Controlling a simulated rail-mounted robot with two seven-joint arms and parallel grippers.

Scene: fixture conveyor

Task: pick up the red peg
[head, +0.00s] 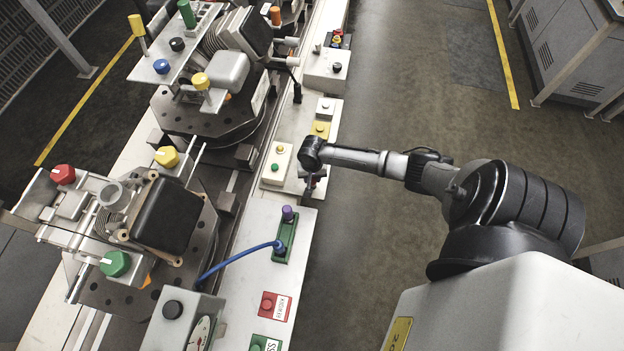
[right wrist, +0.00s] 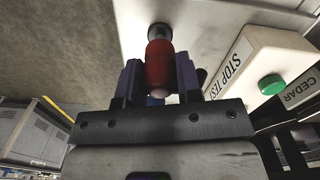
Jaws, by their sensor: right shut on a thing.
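The red peg (right wrist: 159,62) shows in the right wrist view, between the two dark purple fingers of my right gripper (right wrist: 158,75). The fingers are shut on it. Its far end meets a dark round part (right wrist: 158,32) on the pale surface; I cannot tell whether the peg still sits in it. In the head view my right gripper (head: 313,186) points down at the right edge of the conveyor's pale side ledge, and the red peg cannot be made out there. My left gripper is not in view.
A white button box (head: 277,163) stands just left of my right gripper; its green button (right wrist: 271,85) shows in the right wrist view. A purple peg (head: 287,213) on a green base stands nearer. Machine fixtures fill the left. The floor (head: 400,90) to the right is open.

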